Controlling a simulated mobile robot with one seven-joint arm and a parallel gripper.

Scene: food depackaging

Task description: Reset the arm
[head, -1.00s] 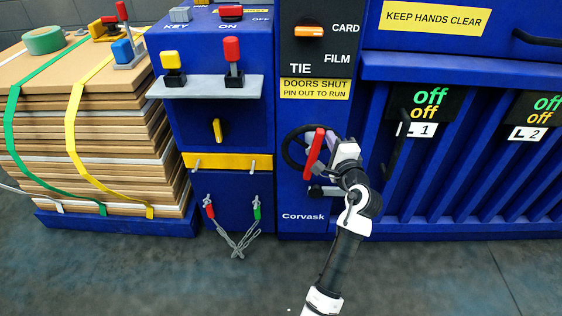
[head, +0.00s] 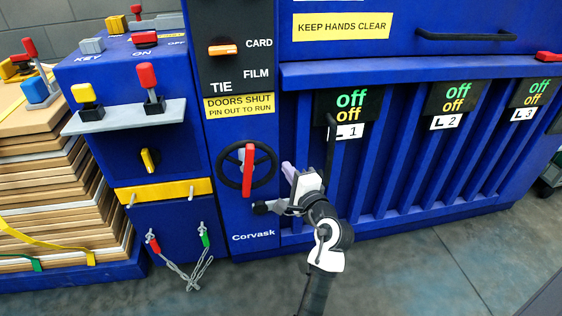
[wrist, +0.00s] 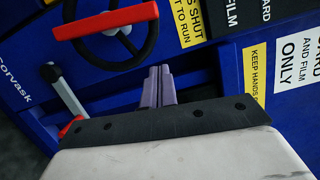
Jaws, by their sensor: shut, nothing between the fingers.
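My gripper (head: 288,172) is in front of the blue machine, just right of the black handwheel (head: 234,181) with its red bar (head: 248,170). In the wrist view the two purple-grey fingers (wrist: 158,86) lie together, with nothing between them. The wheel (wrist: 112,62) and its red bar (wrist: 105,20) show at the upper left there, apart from the fingers. My arm comes up from the bottom of the head view. In the head view the wrist partly hides the machine front behind it.
A black door handle (head: 331,140) stands close to the right of my gripper. A lever with a black knob (head: 261,208) sticks out below the wheel. Strapped cardboard bales (head: 60,215) stand at the left. Open floor (head: 420,270) lies at the lower right.

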